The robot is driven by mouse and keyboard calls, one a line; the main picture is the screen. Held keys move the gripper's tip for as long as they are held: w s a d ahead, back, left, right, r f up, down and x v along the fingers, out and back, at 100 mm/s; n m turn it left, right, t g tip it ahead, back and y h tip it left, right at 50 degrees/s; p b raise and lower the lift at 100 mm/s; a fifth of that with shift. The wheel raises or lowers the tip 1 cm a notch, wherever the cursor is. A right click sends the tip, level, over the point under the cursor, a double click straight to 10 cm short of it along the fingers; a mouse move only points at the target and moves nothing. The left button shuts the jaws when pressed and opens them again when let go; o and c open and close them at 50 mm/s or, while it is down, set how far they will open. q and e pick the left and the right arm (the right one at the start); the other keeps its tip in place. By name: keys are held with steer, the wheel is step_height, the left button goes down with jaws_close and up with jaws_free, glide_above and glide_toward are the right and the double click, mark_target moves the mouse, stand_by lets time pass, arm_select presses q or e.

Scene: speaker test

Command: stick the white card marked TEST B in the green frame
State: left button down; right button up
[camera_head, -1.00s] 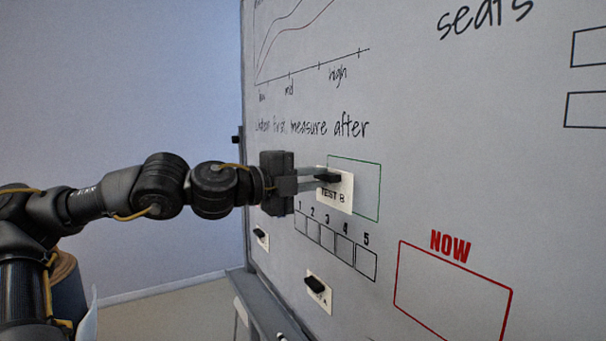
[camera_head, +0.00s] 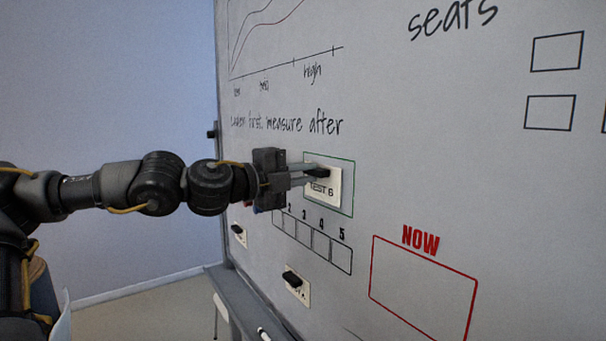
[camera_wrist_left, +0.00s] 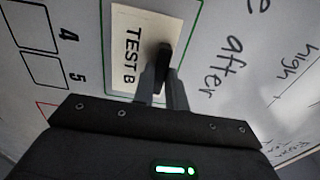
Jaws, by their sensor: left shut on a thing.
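The white card marked TEST B (camera_head: 322,195) has a black grip on it and is at the whiteboard, inside the green frame's outline in the head view. The green frame (camera_head: 353,190) is a thin drawn rectangle around it. My left gripper (camera_head: 318,174) is shut on the card's black grip. In the left wrist view the card (camera_wrist_left: 127,68) lies between the frame's green lines (camera_wrist_left: 198,40), with the gripper (camera_wrist_left: 163,75) on its grip. Whether the card touches the board I cannot tell. My right gripper is not in view.
A row of numbered boxes (camera_head: 320,244) lies below the green frame. A red box under NOW (camera_head: 421,285) is to the lower right. Two other cards with black grips (camera_head: 297,286) (camera_head: 239,234) are on the board lower left. The board's tray (camera_head: 245,300) runs along its bottom.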

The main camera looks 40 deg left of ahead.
arm_select(q)
steer(key=shift+w+d, duration=0.1)
steer(key=shift+w, duration=0.3)
stand_by(0.7)
steer(key=c, duration=1.3)
jaws_free()
steer(key=shift+s, duration=0.1)
steer(key=shift+c, duration=0.2)
steer(key=shift+o, duration=0.4)
steer(key=o, duration=0.3)
